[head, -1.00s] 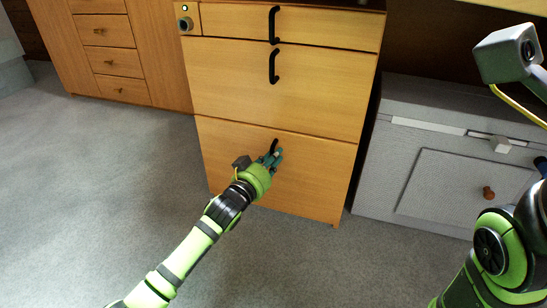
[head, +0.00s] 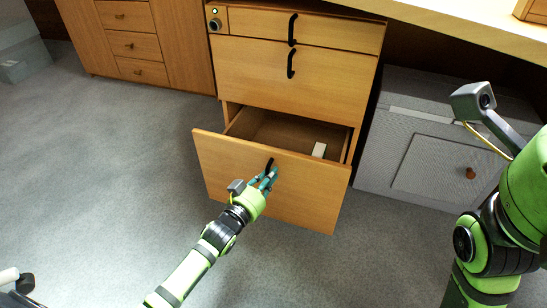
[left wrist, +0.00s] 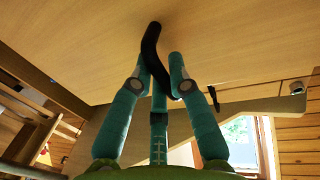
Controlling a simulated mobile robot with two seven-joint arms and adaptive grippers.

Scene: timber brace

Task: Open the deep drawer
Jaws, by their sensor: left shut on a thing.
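The deep drawer (head: 265,195) is the bottom one of a wooden cabinet (head: 300,75). It stands partly out, and its inside shows, with a small pale block (head: 319,150) lying near the right side. My left gripper (head: 268,180) is at the drawer's front, shut on the black handle (head: 269,164). In the left wrist view the curved handle (left wrist: 151,42) runs down between the teal fingers (left wrist: 160,80). The handle's lower end is partly hidden by the fingers. My right arm shows at the right, but its gripper is out of view.
Two closed drawers with black handles (head: 291,64) sit above the open one. A grey cabinet (head: 425,135) with a brown knob stands close on the right.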

